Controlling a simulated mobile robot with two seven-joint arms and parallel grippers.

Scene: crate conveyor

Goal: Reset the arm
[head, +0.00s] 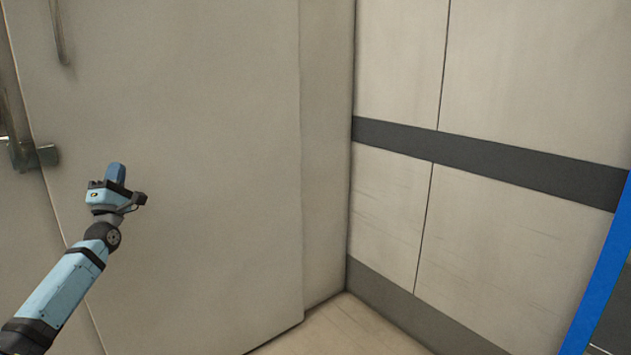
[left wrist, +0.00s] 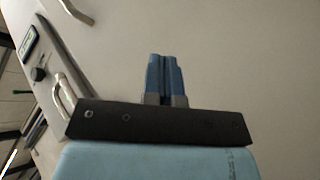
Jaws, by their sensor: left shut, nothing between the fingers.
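My left gripper (head: 115,173) is at the left of the head view, at the end of my light blue arm, which comes in from the lower left. It is raised in front of a large beige door-like panel. In the left wrist view its two blue fingers (left wrist: 164,76) are together with nothing between them. My right gripper is in neither view.
The beige panel (head: 200,130) fills the left and middle. Metal handles (head: 60,35) are on it and at its left edge. A panelled wall with a dark stripe (head: 480,158) stands at the right. A blue post (head: 600,280) is at the right edge. A little bare floor (head: 335,330) shows at the bottom.

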